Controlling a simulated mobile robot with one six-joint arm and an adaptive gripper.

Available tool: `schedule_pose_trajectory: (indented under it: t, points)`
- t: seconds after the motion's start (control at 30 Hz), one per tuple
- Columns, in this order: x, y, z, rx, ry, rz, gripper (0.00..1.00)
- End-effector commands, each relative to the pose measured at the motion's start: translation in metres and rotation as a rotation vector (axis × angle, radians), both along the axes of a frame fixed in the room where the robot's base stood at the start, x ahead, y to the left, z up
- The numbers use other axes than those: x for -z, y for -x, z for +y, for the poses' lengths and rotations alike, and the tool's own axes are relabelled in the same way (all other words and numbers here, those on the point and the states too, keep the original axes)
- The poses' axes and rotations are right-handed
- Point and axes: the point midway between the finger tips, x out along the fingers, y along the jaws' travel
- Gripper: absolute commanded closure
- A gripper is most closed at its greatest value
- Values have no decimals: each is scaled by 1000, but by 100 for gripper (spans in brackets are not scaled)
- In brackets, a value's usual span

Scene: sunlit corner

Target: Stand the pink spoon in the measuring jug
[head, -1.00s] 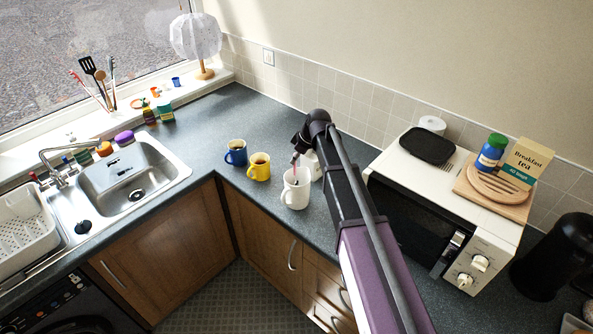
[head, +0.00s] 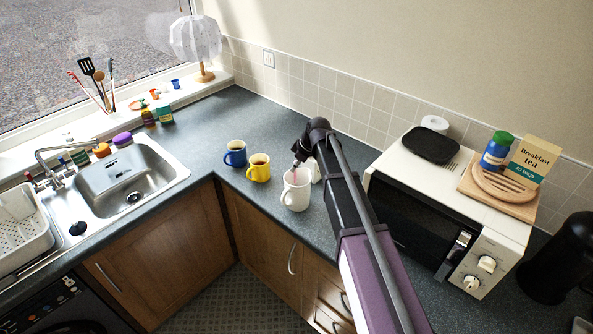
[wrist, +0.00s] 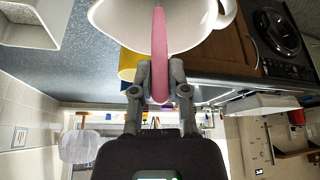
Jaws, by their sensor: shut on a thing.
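The white measuring jug (head: 295,196) stands upright on the worktop near its front edge, its handle showing in the wrist view (wrist: 222,12). My gripper (wrist: 160,78) is shut on the pink spoon (wrist: 159,45). In the wrist view the spoon runs from between the fingertips into the jug's mouth. In the head view my gripper (head: 297,164) is just above the jug's rim, and a bit of pink shows at the opening. The spoon's far end is hidden inside the jug, so I cannot tell whether it touches the bottom.
A yellow mug (head: 258,172) and a blue mug (head: 235,157) stand left of the jug. A small white item (head: 315,172) is close behind it, partly hidden by my arm. The microwave (head: 420,215) is to the right.

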Motion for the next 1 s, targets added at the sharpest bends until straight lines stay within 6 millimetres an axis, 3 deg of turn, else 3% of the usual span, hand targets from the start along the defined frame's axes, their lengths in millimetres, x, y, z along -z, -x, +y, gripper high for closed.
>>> schedule_pose_trajectory:
  t: [0.53, 0.57, 0.67, 1.0]
  points:
    - [6, 0, 0, 0, 0, 0, 100]
    - [5, 0, 0, 0, 0, 0, 74]
    - [5, 0, 0, 0, 0, 0, 45]
    - [5, 0, 0, 0, 0, 0, 45]
